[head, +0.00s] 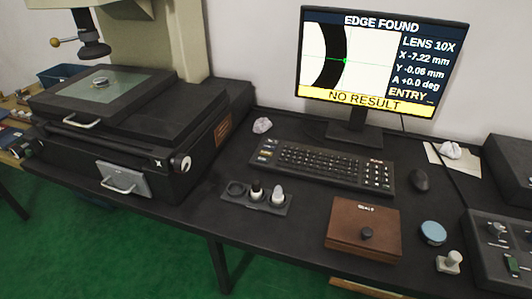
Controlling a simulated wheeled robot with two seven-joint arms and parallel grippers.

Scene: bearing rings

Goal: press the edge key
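A black keyboard (325,168) lies on the dark bench in front of the monitor. A few larger keys with coloured marks (265,151) sit at its left end; their labels are too small to read, so I cannot tell which is the edge key. The monitor (372,60) reads "EDGE FOUND", lens 10X, X -7.22 mm, Y -0.06 mm, A +0.0 deg, an empty "ENTRY" line and "NO RESULT" on a yellow bar. It shows a black arc with a green mark on its edge. Neither of my grippers is in view.
A measuring machine (130,120) fills the left, with a small ring (99,82) on its glass stage. A holder (256,197), wooden box (364,228), blue disc (433,232) and control box (500,245) stand near the front. A mouse (419,180) lies right of the keyboard.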

